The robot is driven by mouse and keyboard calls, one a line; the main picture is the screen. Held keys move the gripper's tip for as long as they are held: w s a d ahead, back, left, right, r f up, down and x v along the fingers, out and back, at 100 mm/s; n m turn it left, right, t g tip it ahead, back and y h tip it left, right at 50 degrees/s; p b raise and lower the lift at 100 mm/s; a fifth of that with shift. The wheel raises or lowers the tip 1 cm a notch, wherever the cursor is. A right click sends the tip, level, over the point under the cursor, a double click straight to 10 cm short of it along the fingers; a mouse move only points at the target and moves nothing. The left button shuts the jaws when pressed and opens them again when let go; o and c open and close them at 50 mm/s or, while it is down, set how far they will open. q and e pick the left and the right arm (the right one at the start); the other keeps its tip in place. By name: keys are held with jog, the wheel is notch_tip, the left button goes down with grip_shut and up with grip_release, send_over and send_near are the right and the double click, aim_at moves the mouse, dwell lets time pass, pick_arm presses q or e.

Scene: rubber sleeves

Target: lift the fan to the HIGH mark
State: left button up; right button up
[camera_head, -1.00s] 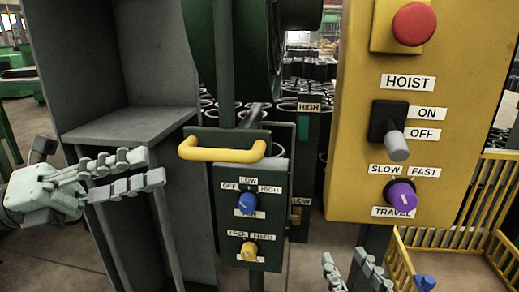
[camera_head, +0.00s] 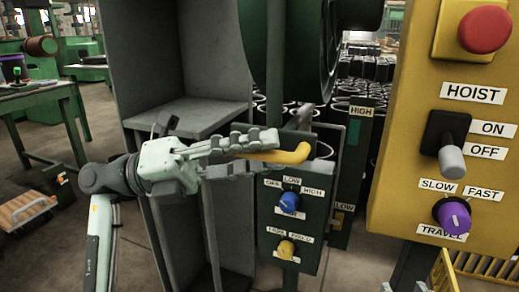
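The fan (camera_head: 268,40) is a large dark green round housing at the top centre, cut off by the picture's edge. Below it a yellow handle (camera_head: 290,155) sits on a dark plate. My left gripper (camera_head: 264,153) is at the handle's left part, its fingers overlapping it in the picture. I cannot tell whether they press on it. A HIGH label (camera_head: 361,111) with a teal patch stands on the post to the right, with a LOW label (camera_head: 345,208) further down. My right gripper (camera_head: 416,284) shows only fingertips at the bottom edge, apart and empty.
A dark panel under the handle carries a blue knob (camera_head: 289,202) and a yellow knob (camera_head: 285,249). A yellow HOIST box (camera_head: 408,130) with red button, ON/OFF lever and purple knob (camera_head: 453,216) fills the right. A grey cabinet (camera_head: 140,60) stands left of the fan.

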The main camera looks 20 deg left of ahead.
pick_arm(q)
jog(key=shift+c, duration=0.6)
grip_shut()
jog(key=shift+r, duration=0.15)
